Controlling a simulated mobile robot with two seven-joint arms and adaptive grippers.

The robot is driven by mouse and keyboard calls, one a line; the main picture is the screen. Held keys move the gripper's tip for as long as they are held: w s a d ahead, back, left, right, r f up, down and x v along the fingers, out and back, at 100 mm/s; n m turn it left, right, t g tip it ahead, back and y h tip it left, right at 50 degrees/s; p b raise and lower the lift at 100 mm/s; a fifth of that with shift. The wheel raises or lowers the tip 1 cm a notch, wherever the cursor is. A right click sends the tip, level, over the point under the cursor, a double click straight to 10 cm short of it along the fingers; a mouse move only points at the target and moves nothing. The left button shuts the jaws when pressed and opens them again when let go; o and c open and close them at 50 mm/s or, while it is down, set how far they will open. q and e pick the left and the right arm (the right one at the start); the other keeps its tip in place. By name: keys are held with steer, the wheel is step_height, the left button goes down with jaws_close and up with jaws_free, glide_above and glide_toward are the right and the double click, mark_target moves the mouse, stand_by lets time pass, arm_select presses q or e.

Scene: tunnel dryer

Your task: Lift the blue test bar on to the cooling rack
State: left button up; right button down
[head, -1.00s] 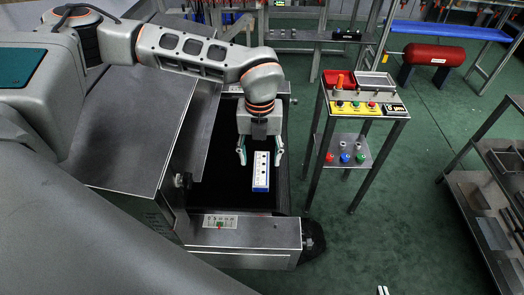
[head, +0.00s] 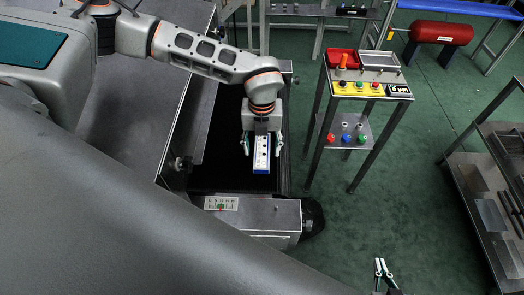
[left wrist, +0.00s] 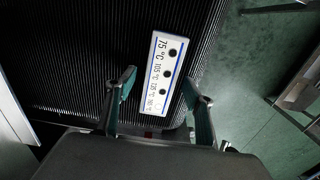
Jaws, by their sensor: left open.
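The blue test bar (head: 261,156) has a white top face with dark dots and blue edges. It lies on the dark conveyor belt (head: 218,150). My left gripper (head: 262,145) is open above the bar's far end, one finger on each side. In the left wrist view the bar (left wrist: 163,72) shows temperature marks and lies on the ribbed belt (left wrist: 70,50), its near end between the open fingertips (left wrist: 163,90). My right gripper (head: 380,268) shows at the bottom edge, away from the belt. A metal rack with plates on its shelves (head: 470,175) stands at the right; it may be the cooling rack.
A steel housing with a label panel (head: 250,215) closes the belt's near end. A small stand with buttons and a red tray (head: 365,80) stands right of the belt. Green floor (head: 400,205) is clear between stand and rack. A red cylinder (head: 440,33) is at the back.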

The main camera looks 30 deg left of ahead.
arm_select(q)
steer(key=c, duration=1.3)
steer(key=shift+c, duration=0.2)
steer(key=shift+r, duration=0.15)
